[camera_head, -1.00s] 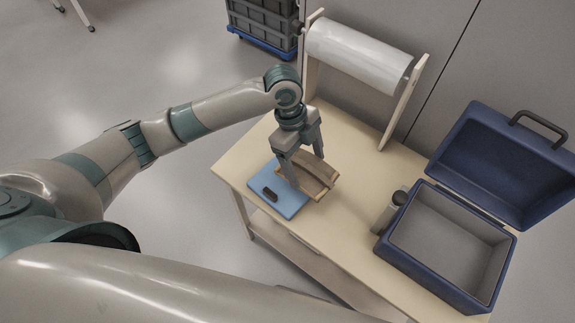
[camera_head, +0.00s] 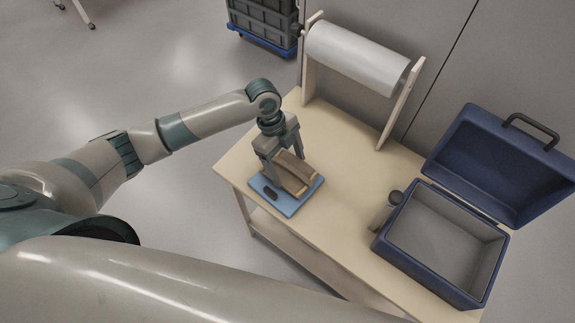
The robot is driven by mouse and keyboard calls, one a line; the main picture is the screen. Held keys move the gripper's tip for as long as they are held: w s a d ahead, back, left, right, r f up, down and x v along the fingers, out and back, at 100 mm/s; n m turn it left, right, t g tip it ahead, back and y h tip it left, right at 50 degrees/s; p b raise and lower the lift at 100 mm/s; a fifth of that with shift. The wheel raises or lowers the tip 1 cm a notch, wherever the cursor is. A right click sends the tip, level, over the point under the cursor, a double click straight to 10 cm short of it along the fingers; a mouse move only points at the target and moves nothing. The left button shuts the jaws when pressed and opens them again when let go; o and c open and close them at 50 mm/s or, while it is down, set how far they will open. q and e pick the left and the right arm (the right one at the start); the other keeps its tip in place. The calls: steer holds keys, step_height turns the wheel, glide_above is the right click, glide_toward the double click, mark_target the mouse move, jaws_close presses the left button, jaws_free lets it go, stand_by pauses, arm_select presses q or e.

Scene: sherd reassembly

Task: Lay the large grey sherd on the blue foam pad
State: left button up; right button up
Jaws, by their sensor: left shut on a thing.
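The large sherd (camera_head: 296,169), a curved grey-brown piece with tan edges, is in the jaws of my left gripper (camera_head: 284,167). The gripper is shut on it, and one finger hides part of it. The blue foam pad (camera_head: 286,208) lies flat near the left corner of the table. The sherd is over the right and back part of the pad; I cannot tell whether it touches it. A small dark piece (camera_head: 269,194) lies on the pad's left part, close to the gripper's near finger. My right gripper is not in view.
On the wooden table (camera_head: 345,150), an open blue case (camera_head: 440,240) stands at the right with a grey bottle-like thing (camera_head: 384,210) beside it. A white roll on a wooden stand (camera_head: 357,57) is at the back. The table between pad and case is clear.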

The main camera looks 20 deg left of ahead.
mark_target(279, 163)
arm_select(q)
steer(key=shift+f, duration=0.9)
steer(key=shift+f, duration=0.15)
steer(key=o, duration=1)
steer(key=b+v, duration=0.2)
steer(key=v, duration=1)
